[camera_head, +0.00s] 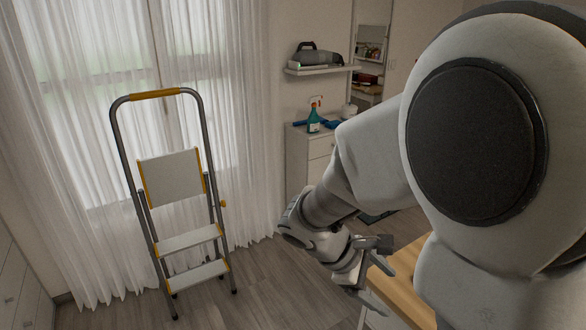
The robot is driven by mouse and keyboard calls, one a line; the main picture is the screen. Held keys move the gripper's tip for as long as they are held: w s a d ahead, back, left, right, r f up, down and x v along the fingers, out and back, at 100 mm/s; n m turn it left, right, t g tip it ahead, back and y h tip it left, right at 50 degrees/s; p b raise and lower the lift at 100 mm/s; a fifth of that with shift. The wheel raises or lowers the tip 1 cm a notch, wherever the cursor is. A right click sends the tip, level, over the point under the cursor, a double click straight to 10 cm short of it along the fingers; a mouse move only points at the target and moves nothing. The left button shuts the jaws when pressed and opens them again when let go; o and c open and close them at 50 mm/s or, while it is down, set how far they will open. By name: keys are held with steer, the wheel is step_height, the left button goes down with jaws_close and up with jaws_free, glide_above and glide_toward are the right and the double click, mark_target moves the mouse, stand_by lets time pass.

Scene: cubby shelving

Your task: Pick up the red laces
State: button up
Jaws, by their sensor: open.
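I cannot make out any red laces in the head view. My gripper (372,262) is at the lower middle right, at the end of my arm, beside the near edge of a wooden-topped surface (407,262). Its jaws are small and partly turned from view; they are open and I see nothing between them. My own arm hides much of the right side, including most of the wooden top.
A step ladder (188,241) stands on the left before curtained windows. A white cabinet (297,165) at the back holds a spray bottle (314,121). A wall shelf (318,70) above holds a grey appliance. Wooden floor (262,285) is clear between the ladder and my arm.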

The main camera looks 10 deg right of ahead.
steer(key=w+f+n+t+h+b, duration=0.1)
steer(key=w+f+n+t+h, duration=0.1)
steer(key=w+f+n+h, duration=0.5)
steer(key=n+y, duration=0.2)
glide_toward(412, 285)
steer(key=d+b, duration=0.1)
steer(key=d, duration=0.2)
steer(key=shift+s+d+t, duration=0.15)
steer(key=shift+d+t, duration=0.15)
steer(key=shift+d, duration=0.1)
steer(key=shift+w+r+x, duration=0.1)
steer(key=shift+r+x, duration=0.05)
steer(key=shift+x, duration=1.3)
steer(key=shift+w+r+x, duration=0.1)
steer(key=shift+r+x, duration=0.05)
steer(key=shift+x, duration=1.3)
steer(key=shift+c, duration=0.4)
jaws_close()
steer(key=shift+r, duration=0.1)
